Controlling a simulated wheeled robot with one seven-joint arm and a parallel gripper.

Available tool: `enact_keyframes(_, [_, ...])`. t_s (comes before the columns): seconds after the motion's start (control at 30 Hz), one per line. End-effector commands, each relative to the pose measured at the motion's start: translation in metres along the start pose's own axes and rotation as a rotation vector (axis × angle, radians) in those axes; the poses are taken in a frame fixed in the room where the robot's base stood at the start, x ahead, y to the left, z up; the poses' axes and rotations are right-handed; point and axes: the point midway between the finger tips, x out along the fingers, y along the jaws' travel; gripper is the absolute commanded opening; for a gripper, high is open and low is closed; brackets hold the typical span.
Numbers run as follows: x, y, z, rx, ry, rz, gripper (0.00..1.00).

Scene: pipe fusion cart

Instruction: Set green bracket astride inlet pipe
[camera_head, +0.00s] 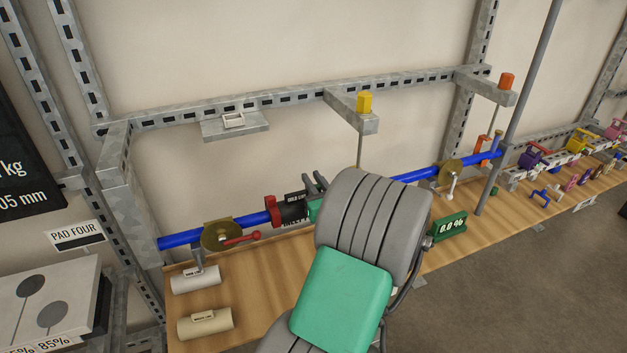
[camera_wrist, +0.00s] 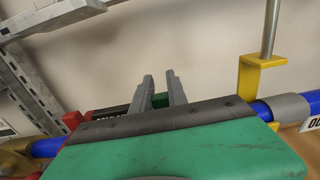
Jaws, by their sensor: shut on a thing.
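My gripper (camera_head: 315,183) is in front of the blue pipe (camera_head: 345,190), near the middle of the bench. Its two grey fingers also show in the wrist view (camera_wrist: 159,82), shut on a small green piece (camera_wrist: 160,100), which looks like the green bracket. My gripper's wide green housing hides its lower part. In the wrist view the blue pipe shows at left and right, with its middle hidden behind the housing.
A yellow hanger (camera_wrist: 250,88) holds the pipe at right. A brass disc with a red lever (camera_head: 240,240) is further left.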

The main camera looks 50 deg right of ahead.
Motion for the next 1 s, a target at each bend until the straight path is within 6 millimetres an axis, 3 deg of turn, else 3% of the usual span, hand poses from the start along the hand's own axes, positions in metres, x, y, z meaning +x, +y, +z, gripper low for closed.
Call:
enact_keyframes(0.33, [0.0,0.0,0.0,0.0,0.0,0.0,0.44])
enact_keyframes(0.6, [-0.002,0.0,0.0,0.0,0.0,-0.001,0.44])
enact_keyframes(1.0, [-0.071,-0.002,-0.001,-0.001,0.0,-0.005,0.44])
